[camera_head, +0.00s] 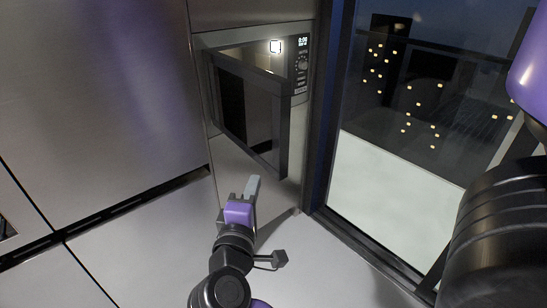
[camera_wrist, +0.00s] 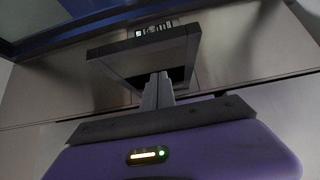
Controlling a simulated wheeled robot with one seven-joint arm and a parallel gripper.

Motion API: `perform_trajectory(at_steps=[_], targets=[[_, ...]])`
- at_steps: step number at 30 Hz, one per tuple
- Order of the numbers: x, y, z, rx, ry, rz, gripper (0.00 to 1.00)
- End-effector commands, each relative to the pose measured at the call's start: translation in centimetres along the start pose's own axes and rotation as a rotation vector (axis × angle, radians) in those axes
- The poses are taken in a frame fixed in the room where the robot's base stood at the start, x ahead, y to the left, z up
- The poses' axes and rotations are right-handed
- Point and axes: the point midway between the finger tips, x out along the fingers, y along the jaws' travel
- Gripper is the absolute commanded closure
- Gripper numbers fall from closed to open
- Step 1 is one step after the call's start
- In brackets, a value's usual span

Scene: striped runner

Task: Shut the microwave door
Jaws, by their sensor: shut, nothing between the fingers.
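The microwave (camera_head: 301,64) is built into a steel cabinet front, with a lit display and a dial on its right side. Its dark-framed door (camera_head: 249,108) stands open, swung out from the left side, and the lit inside shows above and behind it. My gripper (camera_head: 253,186) is below the door's lower edge, its fingers shut and empty. In the wrist view the shut fingers (camera_wrist: 158,84) point at the door (camera_wrist: 140,58), overlapping its lower edge. I cannot tell whether they touch it.
Steel cabinet panels (camera_head: 100,85) fill the left side. A tall window (camera_head: 400,160) in a dark frame stands to the right, with lit city windows outside. The pale floor (camera_head: 130,240) looks clear.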

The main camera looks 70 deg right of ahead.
Motion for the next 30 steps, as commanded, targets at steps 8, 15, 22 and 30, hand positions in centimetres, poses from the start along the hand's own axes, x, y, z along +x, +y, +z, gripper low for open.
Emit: perform_trajectory(at_steps=[8,15,22,30], targets=[[5.4,0.2,0.1,0.001,-0.004,0.0,1.0],[9.4,0.2,0.9,0.001,-0.001,-0.001,1.0],[11.0,0.1,2.5,0.002,0.001,-0.001,1.0],[11.3,0.0,2.8,0.003,0.004,-0.001,1.0]])
